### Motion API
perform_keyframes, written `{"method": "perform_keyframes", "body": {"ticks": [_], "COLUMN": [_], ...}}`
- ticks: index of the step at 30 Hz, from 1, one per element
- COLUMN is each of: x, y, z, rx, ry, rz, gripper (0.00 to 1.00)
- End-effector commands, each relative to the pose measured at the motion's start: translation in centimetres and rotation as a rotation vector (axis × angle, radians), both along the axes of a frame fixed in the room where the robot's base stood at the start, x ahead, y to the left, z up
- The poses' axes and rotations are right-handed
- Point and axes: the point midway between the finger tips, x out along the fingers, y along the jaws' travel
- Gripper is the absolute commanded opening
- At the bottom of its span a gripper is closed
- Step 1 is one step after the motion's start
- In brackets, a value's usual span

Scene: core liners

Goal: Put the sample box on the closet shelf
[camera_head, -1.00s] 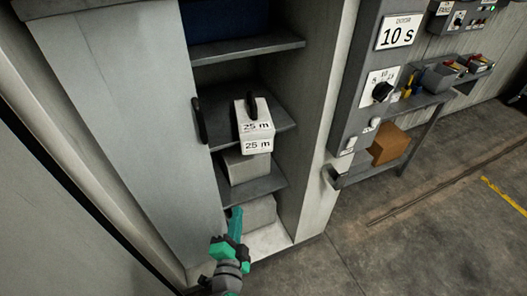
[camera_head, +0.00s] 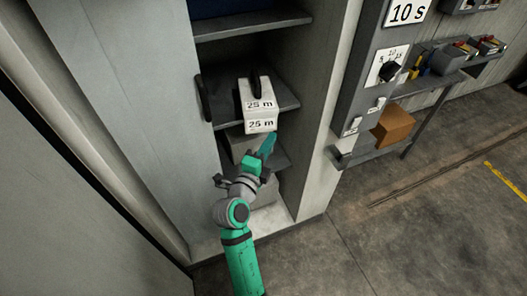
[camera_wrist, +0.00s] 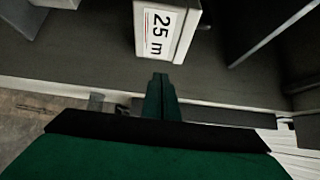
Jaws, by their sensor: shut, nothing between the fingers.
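The white sample box (camera_head: 257,100), with a black handle on top and "25 m" labels, sits on a middle shelf (camera_head: 224,112) of the open grey closet, its front at or just over the shelf's front edge. In the wrist view the box (camera_wrist: 167,30) shows its "25 m" label just beyond my fingers. My green gripper (camera_head: 267,146) is shut and empty, just below and in front of the box. In the wrist view the closed fingertips (camera_wrist: 160,80) point at the box's lower front; I cannot tell if they touch it.
Grey boxes (camera_head: 240,146) stand on the shelves below. The closet door (camera_head: 125,90) stands open at the left with a black handle. A control panel (camera_head: 385,70) and a side shelf with a brown box (camera_head: 393,124) are at the right. The floor at the right is clear.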

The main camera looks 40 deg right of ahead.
Motion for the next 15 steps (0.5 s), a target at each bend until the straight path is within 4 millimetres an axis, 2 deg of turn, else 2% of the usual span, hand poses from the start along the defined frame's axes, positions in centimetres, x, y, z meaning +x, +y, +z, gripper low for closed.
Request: {"method": "perform_keyframes", "body": {"ticks": [3,9,15], "x": [1.1,3.8,5.0], "y": [-2.0,-2.5,-2.7], "z": [0.1,0.0,0.0], "rx": [-0.001,-0.001,0.0], "ry": [-0.001,0.001,0.002], "rz": [-0.002,0.001,0.002], "gripper": [0.0,0.0,0.0]}}
